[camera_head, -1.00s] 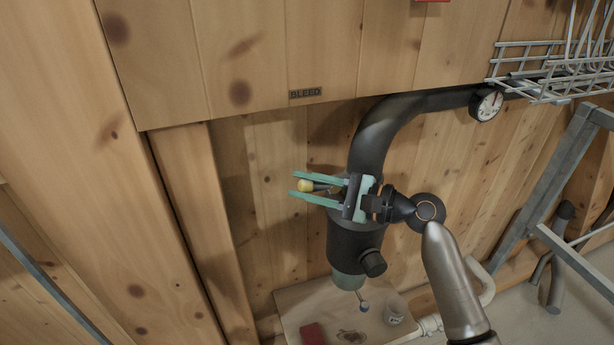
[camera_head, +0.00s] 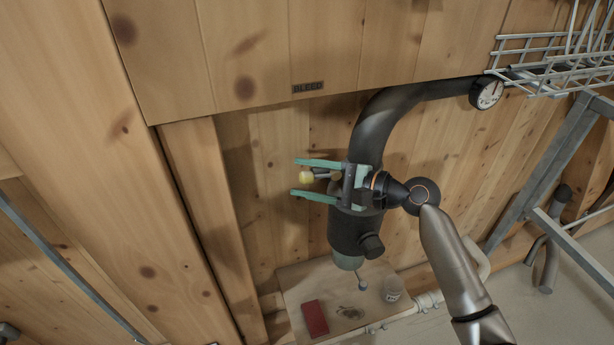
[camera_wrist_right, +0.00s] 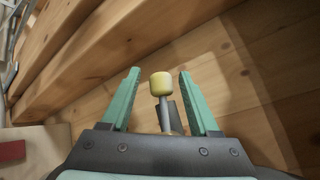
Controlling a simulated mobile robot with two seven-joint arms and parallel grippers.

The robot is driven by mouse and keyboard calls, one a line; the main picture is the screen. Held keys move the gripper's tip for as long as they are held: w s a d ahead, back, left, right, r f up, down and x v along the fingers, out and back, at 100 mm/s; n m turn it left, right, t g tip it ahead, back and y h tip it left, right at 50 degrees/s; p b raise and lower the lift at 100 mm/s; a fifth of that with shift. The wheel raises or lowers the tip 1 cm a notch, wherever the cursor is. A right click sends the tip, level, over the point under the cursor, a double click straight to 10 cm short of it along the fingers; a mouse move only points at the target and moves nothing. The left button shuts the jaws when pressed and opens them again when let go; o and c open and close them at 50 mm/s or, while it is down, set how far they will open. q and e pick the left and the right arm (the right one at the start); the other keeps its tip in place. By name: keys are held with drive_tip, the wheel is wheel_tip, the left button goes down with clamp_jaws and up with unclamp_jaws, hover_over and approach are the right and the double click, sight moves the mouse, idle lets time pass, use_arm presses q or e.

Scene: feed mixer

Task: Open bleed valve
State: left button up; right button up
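The bleed valve's handle ends in a yellow knob (camera_head: 306,176) on a short grey stem, on the black pipe (camera_head: 368,140) below the BLEED label (camera_head: 308,87). My right gripper (camera_head: 306,178) is open around the knob, with one green finger on either side. In the right wrist view the yellow knob (camera_wrist_right: 161,84) stands between the fingertips of the gripper (camera_wrist_right: 158,90), with a visible gap to each finger. The valve body behind the gripper is mostly hidden. My left gripper is not in view.
A gauge (camera_head: 486,93) sits on the pipe at the upper right, near a wire basket (camera_head: 550,62). Below, a board (camera_head: 295,285) carries a red block (camera_head: 315,318) and a small white cup (camera_head: 393,288). A wooden panel overhangs above.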

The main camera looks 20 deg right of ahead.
drive_tip(key=b+v, duration=0.1)
drive_tip(key=v, duration=1.1)
drive_tip(key=shift+s+d, duration=0.2)
drive_tip(key=s+f+n+h+p, duration=0.1)
drive_tip(key=s+f+n+h, duration=0.2)
drive_tip(key=f, duration=0.7)
drive_tip(key=s+f+n+h+p, duration=0.1)
drive_tip(key=f+n+h, duration=0.25)
drive_tip(key=f, duration=0.75)
drive_tip(key=s+a+f+n+h+p, duration=0.1)
drive_tip(key=s+a+f+n, duration=0.2)
drive_tip(key=s+f+n, duration=0.1)
drive_tip(key=s+a+f+n+g+h, duration=0.1)
drive_tip(key=s+a+f+n+h, duration=0.1)
drive_tip(key=s+a+f+n, duration=0.2)
drive_tip(key=s+n, duration=0.3)
drive_tip(key=s, duration=0.1)
drive_tip(key=shift+s+f+p, duration=0.25)
drive_tip(key=shift+p, duration=0.1)
drive_tip(key=shift+n, duration=0.25)
drive_tip(key=shift+c, duration=0.7)
drive_tip(key=shift+d, duration=0.1)
drive_tip(key=shift+c, duration=0.2)
